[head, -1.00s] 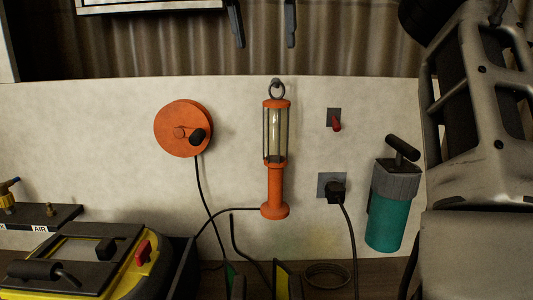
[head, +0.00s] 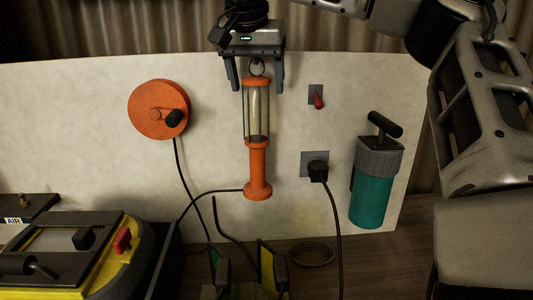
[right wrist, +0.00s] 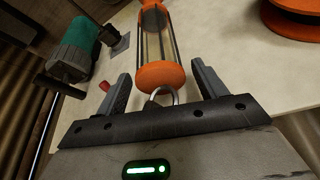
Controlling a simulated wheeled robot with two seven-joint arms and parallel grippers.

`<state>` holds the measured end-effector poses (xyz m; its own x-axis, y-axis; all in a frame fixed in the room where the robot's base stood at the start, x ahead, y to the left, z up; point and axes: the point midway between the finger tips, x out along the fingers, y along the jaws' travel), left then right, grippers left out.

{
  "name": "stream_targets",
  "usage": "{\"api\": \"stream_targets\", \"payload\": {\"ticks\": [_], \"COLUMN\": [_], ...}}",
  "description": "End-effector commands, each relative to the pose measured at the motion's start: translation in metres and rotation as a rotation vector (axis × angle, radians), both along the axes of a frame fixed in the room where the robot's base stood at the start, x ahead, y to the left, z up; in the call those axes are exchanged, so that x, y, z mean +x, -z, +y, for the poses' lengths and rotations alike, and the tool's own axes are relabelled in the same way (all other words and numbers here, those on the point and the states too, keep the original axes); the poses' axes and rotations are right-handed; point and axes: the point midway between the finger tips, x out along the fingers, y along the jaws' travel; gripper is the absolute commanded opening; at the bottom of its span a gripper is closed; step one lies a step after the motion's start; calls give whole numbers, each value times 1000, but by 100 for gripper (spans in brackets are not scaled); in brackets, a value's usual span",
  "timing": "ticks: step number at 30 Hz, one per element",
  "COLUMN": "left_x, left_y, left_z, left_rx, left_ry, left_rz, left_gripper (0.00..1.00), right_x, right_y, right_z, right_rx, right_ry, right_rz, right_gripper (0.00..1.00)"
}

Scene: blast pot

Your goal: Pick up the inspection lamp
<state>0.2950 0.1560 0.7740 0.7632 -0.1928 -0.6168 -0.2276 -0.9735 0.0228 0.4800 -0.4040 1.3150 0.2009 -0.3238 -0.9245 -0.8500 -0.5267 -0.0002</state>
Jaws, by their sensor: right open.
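The orange inspection lamp (head: 257,160) hangs upright against the pale panel by a ring at its top, with a clear barred section above its orange handle. In the right wrist view its orange cap (right wrist: 160,75) and metal ring (right wrist: 163,97) show between the fingers. My right gripper (head: 257,88) points down from above, open, with one finger on each side of the ring and cap. A gap shows on both sides in the right wrist view (right wrist: 163,82). My left gripper is not in view.
An orange reel (head: 150,97) is left of the lamp. A red switch (head: 318,101), a plugged-in socket (head: 309,170) and a teal canister (head: 372,200) are to its right. A yellow-black case (head: 80,265) stands front left. Cables run below the lamp.

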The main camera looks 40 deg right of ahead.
Motion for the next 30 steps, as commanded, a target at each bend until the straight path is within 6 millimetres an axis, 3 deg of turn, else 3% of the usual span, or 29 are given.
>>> {"api": "stream_targets", "payload": {"ticks": [6, 12, 14, 30], "left_x": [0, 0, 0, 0], "left_y": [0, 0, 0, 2], "left_z": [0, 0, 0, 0], "left_rx": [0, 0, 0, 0], "left_ry": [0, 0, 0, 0], "left_rz": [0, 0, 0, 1], "left_gripper": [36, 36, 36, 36], "right_x": [0, 0, 0, 0], "right_y": [0, 0, 0, -11], "right_z": [1, 0, 0, 0], "right_rx": [-1, -1, -1, -2], "right_ry": [-1, 0, 0, 0], "right_rz": [-1, -1, -1, -5], "right_gripper": [68, 12, 0, 0]}}
